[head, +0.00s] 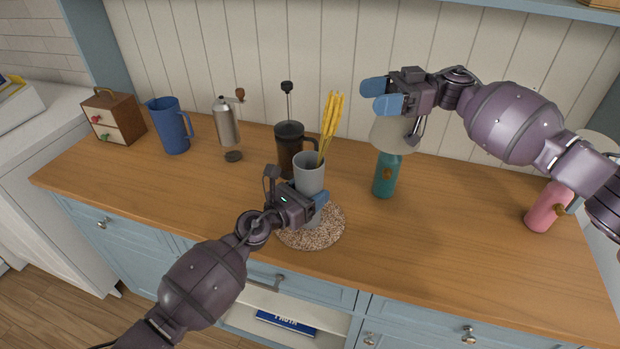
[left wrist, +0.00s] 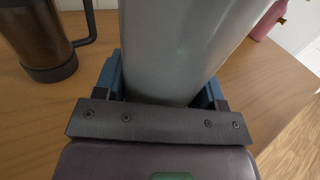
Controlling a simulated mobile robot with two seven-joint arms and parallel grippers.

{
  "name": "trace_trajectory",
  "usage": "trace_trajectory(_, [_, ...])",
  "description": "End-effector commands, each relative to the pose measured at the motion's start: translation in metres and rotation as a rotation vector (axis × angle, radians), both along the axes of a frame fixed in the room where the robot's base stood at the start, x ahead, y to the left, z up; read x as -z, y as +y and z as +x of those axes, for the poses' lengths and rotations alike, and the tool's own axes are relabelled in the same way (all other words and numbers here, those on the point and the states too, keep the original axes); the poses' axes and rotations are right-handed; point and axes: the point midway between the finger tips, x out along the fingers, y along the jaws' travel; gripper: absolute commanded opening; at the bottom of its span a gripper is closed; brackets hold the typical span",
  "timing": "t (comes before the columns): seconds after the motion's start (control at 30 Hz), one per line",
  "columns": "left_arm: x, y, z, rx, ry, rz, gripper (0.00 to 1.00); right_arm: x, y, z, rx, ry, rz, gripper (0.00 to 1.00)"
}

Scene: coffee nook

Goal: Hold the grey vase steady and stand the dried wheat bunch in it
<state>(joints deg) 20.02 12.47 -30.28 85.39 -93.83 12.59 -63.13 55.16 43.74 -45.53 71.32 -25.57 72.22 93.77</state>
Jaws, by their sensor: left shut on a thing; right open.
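The grey vase (head: 309,172) stands upright over a round speckled mat (head: 322,237); my left gripper hides much of its lower part. The yellow dried wheat bunch (head: 331,122) stands in the vase's mouth, leaning slightly right, its lower stems hidden inside. My left gripper (head: 318,203) is shut on the vase, low on its body. In the left wrist view the vase (left wrist: 185,45) sits between the blue fingers. My right gripper (head: 376,95) is open and empty, raised to the right of the wheat and apart from it.
A dark French press (head: 289,145) stands close behind the vase. A teal lamp (head: 385,176) stands right of it, below my right gripper. A grinder (head: 226,125), blue pitcher (head: 170,126) and drawer box (head: 126,117) stand left; a pink lamp (head: 546,207) stands far right. The counter's front right is clear.

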Motion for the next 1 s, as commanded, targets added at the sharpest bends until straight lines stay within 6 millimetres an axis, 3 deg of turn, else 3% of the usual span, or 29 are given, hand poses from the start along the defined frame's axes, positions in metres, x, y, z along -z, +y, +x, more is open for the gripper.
trace_trajectory(0.03, [0.000,0.000,0.000,0.000,0.001,0.000,0.67,0.000,0.000,0.000,0.000,0.000,0.000,0.62])
trace_trajectory(0.2, [0.000,0.000,0.000,0.000,0.001,0.000,0.93,0.000,0.000,0.000,0.000,0.000,0.000,0.62])
trace_trajectory(0.63, [0.001,0.008,-0.007,-0.001,0.001,0.000,0.94,0.000,0.000,0.000,0.000,0.000,0.000,0.62])
trace_trajectory(1.0, [0.001,0.055,-0.054,0.000,0.001,0.002,0.94,0.000,0.000,0.000,0.000,0.000,0.000,0.62])
